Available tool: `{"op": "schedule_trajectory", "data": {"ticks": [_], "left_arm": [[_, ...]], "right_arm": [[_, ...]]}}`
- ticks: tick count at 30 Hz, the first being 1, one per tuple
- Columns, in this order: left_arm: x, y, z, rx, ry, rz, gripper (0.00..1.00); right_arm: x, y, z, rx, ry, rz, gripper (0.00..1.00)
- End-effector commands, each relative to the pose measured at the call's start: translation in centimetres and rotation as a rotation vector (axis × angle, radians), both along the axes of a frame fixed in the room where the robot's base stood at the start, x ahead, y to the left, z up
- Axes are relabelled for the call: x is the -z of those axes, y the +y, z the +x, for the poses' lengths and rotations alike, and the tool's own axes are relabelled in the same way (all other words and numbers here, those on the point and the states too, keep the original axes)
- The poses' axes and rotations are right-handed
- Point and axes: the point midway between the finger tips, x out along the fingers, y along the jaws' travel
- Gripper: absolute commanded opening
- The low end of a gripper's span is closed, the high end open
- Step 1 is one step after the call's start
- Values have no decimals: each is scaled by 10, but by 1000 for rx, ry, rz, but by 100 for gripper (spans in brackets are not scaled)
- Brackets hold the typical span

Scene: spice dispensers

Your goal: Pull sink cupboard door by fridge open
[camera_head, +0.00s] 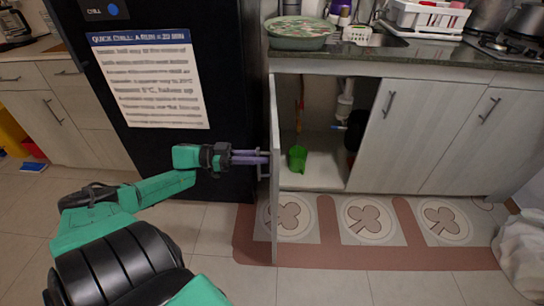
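The sink cupboard door (274,215) beside the fridge stands swung out from the cabinet, seen nearly edge-on. The cupboard interior (318,165) shows behind it. My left gripper (262,157) reaches in from the left, with its purple fingers at the bar handle on the door's outer face. The fingertips overlap the handle, and I cannot tell whether they are closed on it or just around it. My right gripper is not in view.
The black fridge (235,60) stands left of the door. A patterned mat (325,262) lies on the floor in front. A white bag (525,250) sits at the right. The neighbouring door (390,140) is shut.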

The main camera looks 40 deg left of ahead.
Motion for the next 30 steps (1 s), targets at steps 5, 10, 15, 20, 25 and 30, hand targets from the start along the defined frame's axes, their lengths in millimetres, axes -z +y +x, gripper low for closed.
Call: {"op": "schedule_trajectory", "data": {"ticks": [5,10,15,20,25,30], "left_arm": [[3,23,-16,2,7,4,0],[3,37,-23,2,7,2,0],[3,41,-26,3,6,1,0],[3,41,-26,2,6,1,0],[3,41,-26,3,6,1,22],[2,41,-25,2,3,1,44]], "right_arm": [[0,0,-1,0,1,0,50],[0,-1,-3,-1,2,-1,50],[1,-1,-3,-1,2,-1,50],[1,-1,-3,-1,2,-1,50],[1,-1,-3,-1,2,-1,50],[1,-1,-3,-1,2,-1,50]]}}
